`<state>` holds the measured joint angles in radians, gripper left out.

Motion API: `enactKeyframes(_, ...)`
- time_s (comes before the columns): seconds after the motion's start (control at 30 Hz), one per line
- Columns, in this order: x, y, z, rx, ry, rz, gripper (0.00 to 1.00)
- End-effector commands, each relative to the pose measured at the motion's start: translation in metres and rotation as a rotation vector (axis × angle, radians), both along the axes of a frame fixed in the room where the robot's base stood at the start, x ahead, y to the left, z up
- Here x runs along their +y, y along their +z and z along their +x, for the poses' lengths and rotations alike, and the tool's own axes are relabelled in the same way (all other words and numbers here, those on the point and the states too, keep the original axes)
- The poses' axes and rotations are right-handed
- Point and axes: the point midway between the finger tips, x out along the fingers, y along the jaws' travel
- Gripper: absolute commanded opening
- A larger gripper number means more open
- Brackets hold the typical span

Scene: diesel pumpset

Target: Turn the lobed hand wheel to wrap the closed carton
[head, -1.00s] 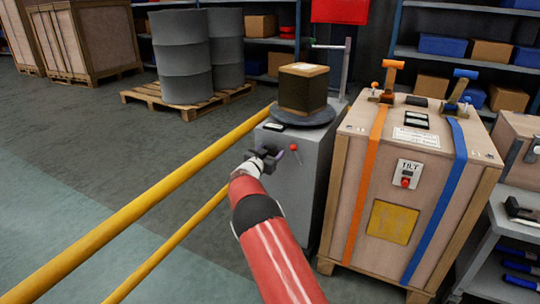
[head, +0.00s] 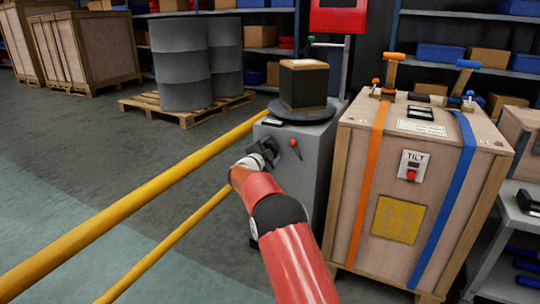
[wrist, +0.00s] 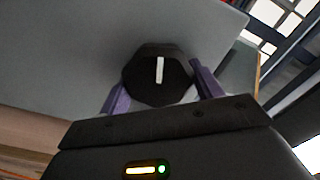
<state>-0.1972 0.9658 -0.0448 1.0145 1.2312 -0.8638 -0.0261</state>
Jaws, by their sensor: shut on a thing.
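The lobed hand wheel (wrist: 150,78) is black with a white mark, and sits on the face of the grey cabinet in the wrist view. My gripper (head: 270,149) is shut on it, with a purple finger on either side of the wheel. In the head view my gripper hides most of the wheel. The closed carton (head: 303,86) stands upright on the round dark turntable (head: 301,113) on top of the cabinet (head: 310,158). The carton's sides look dark and its top brown.
A red-knobbed lever (head: 292,143) is close to the right of my gripper. A yellow rail (head: 150,188) runs along the left. A strapped wooden crate (head: 350,190) stands right of the cabinet. A thin post (head: 346,65) rises behind the carton.

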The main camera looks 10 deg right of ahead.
Motion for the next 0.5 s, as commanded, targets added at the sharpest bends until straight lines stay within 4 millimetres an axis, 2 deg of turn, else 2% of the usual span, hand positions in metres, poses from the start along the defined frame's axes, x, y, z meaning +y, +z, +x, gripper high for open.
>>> enactKeyframes(0.5, -0.0002, -0.0020, -0.0003, -0.091, 0.000, 0.127, 0.42)
